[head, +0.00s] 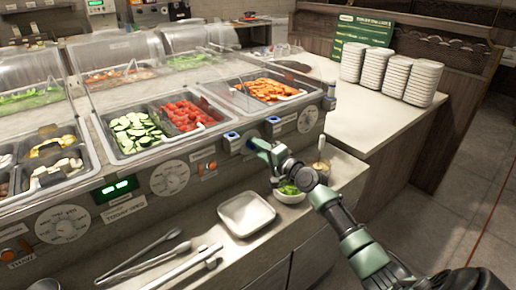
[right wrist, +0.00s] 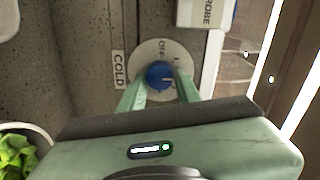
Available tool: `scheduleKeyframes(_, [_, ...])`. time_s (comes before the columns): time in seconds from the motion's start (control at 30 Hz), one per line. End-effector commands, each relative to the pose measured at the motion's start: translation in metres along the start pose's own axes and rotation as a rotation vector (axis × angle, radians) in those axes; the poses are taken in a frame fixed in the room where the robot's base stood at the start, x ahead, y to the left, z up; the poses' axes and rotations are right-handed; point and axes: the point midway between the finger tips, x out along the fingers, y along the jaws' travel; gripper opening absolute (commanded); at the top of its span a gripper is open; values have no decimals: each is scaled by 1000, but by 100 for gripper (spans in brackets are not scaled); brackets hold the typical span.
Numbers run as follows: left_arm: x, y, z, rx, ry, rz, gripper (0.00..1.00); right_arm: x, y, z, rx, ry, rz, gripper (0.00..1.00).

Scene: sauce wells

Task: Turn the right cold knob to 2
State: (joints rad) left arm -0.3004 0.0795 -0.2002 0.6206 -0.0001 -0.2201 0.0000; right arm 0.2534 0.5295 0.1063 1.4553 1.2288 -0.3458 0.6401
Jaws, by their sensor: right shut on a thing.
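The cold knob is a blue round knob (right wrist: 160,75) on a white dial plate, beside a label reading COLD (right wrist: 118,70). OFF is printed on the plate; the other marks are too small or covered to read surely. A pale line on the knob points to the right in the right wrist view. My right gripper (right wrist: 160,88) is shut on the knob, one green finger on each side. In the head view the right gripper (head: 256,146) reaches the counter's front panel and mostly hides the knob. My left gripper is not in view.
Below the panel, a ledge holds a white square dish (head: 246,213), a small bowl of greens (head: 289,192) and tongs (head: 150,258). Larger white dials (head: 170,178) line the panel. Food pans under clear guards stand above. Stacked white bowls (head: 388,72) are behind right.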

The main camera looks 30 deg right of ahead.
Motion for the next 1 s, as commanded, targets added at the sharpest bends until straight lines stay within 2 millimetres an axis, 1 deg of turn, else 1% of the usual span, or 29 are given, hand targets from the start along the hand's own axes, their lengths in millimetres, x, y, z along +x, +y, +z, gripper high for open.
scheduleKeyframes(0.47, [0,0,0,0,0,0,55,0,1,-1,12,1,1,0])
scheduleKeyframes(0.5, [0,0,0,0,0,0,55,0,1,-1,12,1,1,41])
scheduleKeyframes(0.53, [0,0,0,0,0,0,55,0,1,-1,12,1,1,49])
scheduleKeyframes(0.57, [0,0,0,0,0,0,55,0,1,-1,12,1,1,54])
scheduleKeyframes(0.87, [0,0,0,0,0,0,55,-1,0,0,12,0,0,54])
scheduleKeyframes(1.0, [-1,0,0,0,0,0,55,-11,1,0,11,0,2,54])
